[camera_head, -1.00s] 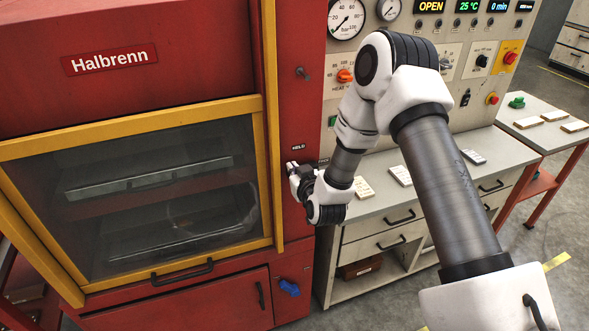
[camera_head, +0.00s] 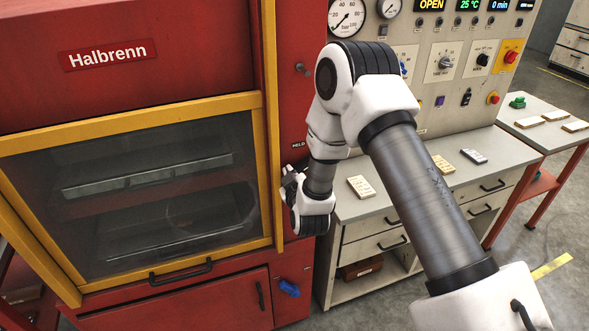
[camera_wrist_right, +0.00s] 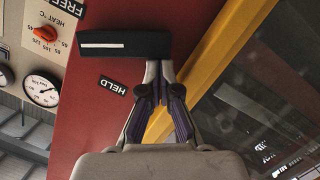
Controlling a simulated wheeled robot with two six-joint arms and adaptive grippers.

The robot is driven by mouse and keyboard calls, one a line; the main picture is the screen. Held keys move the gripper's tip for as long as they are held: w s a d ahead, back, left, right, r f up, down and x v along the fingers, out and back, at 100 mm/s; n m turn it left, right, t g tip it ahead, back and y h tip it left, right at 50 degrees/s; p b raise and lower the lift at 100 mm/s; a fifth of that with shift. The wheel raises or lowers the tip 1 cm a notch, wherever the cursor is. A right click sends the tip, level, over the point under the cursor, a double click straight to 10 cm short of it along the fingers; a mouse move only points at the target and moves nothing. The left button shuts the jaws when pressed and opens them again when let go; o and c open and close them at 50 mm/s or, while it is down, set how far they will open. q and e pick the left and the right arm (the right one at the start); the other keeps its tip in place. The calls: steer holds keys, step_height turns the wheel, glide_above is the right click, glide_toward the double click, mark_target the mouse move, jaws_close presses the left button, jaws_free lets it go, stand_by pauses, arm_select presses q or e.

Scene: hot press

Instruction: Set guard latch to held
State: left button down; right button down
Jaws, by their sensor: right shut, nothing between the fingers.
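The guard latch (camera_wrist_right: 125,44) is a black bar with a white stripe on the red press frame. In the wrist view it lies level, between the HELD label (camera_wrist_right: 112,86) and the FREE label (camera_wrist_right: 66,6). My right gripper (camera_wrist_right: 160,66) is shut and empty, its fingertips at the right end of the bar; I cannot tell whether they touch it. In the head view the right gripper (camera_head: 287,176) is below the HELD label (camera_head: 298,145), close to the yellow guard frame, and the arm partly hides the latch. My left gripper is not in view.
The yellow-framed guard window (camera_head: 264,180) is beside the gripper. A control panel (camera_head: 430,100) and a grey worktop (camera_head: 400,184) with small pale blocks stand to the right. A blue handle (camera_head: 289,288) sticks out lower on the press.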

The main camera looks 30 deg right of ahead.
steer(key=f+n+b, duration=0.1)
steer(key=n, duration=0.1)
steer(key=f+n+h, duration=0.1)
steer(key=n, duration=0.2)
steer(key=f+n+t+h+b, duration=0.1)
steer(key=n, duration=0.2)
steer(key=shift+d+f+b, duration=0.2)
steer(key=shift+b, duration=0.15)
steer(key=v, duration=1.2)
steer(key=shift+a+f, duration=0.1)
steer(key=shift+a, duration=0.05)
